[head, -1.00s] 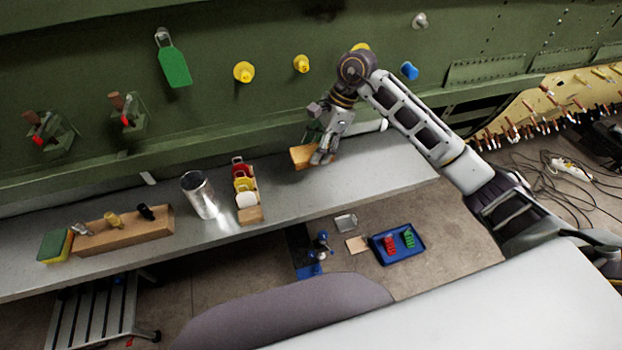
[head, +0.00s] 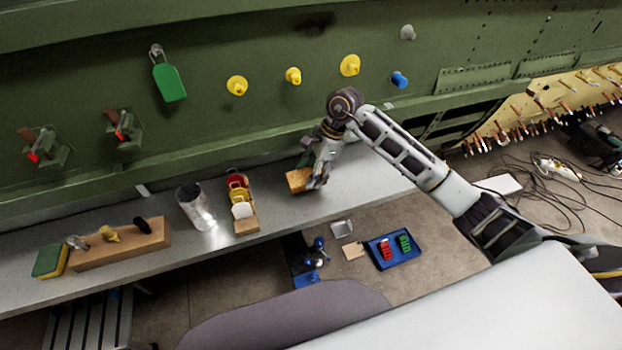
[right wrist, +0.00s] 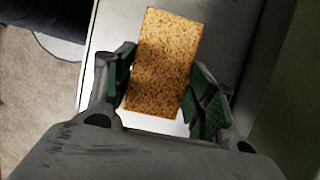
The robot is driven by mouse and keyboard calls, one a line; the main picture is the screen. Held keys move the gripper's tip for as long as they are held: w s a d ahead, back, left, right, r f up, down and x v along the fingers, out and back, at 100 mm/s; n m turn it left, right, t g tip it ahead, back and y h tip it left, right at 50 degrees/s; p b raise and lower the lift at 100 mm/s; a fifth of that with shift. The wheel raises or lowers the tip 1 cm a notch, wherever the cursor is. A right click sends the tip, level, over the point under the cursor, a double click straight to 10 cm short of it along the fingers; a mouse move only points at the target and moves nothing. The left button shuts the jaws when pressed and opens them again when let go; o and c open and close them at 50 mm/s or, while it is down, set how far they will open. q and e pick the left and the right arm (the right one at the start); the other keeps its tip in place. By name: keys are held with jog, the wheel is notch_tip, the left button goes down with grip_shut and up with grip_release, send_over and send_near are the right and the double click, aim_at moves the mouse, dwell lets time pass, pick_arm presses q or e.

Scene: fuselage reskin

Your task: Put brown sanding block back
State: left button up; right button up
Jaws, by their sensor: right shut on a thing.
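The brown sanding block (head: 298,180) is at the right part of the grey shelf. My right gripper (head: 314,174) is shut on it, with a finger on either side. In the right wrist view the block (right wrist: 162,62) has a speckled tan face and lies between the green-padded fingers of the gripper (right wrist: 163,85). I cannot tell whether the block touches the shelf or hangs just above it. My left gripper is not in view.
The green fuselage panel (head: 250,130) rises behind. A blue tray (head: 393,249) lies below.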

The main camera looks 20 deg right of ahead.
dwell(0.3)
jog(key=shift+f+p, duration=0.4)
jog(key=shift+f, duration=1.5)
jog(key=shift+f, duration=0.15)
jog(key=o, duration=0.9)
